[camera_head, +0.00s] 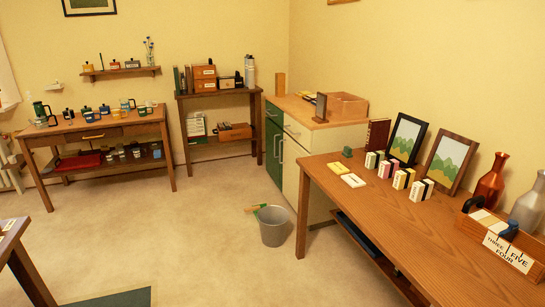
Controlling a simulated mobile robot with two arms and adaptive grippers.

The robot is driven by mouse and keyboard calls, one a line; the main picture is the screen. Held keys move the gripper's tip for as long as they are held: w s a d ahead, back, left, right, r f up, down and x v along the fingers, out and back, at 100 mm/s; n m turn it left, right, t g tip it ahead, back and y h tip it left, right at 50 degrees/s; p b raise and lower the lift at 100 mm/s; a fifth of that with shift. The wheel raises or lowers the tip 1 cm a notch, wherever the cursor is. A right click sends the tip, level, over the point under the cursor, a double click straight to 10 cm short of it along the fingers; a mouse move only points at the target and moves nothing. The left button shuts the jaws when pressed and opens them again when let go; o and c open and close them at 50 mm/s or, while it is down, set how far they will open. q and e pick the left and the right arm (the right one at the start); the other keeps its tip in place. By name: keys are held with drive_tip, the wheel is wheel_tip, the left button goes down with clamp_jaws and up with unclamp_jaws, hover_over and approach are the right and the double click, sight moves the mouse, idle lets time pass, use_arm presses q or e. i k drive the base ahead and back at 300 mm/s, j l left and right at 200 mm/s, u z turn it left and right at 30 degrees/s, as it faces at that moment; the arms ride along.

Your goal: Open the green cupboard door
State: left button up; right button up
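The green cupboard door (272,158) is on the front of the wood-topped cabinet (303,112) against the back right corner. It looks shut and has a pale upright handle (276,146). A green drawer front (273,114) sits above it. A cream door (291,176) with its own handle is beside it on the right, and it also looks shut. Neither of my grippers shows in the head view.
A grey bucket (273,227) stands on the floor in front of the cabinet. The long wooden table (400,235) is at the right and a desk (90,131) at the left. A small shelf table (217,94) adjoins the cabinet's left. The middle floor (195,220) is clear.

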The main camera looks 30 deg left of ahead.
sight(274, 134)
drive_tip(key=i+j+u, duration=0.6)
drive_tip(key=i+j, duration=0.2)
drive_tip(key=i+j+u, duration=0.3)
drive_tip(key=i, duration=0.15)
drive_tip(key=i+j+u, duration=0.3)
drive_tip(key=i, duration=0.2)
drive_tip(key=i+u, duration=0.3)
drive_tip(key=i, duration=0.15)
drive_tip(key=i+z, duration=0.1)
drive_tip(key=i, duration=0.75)
drive_tip(key=i+j+z, duration=0.1)
drive_tip(key=i, duration=0.7)
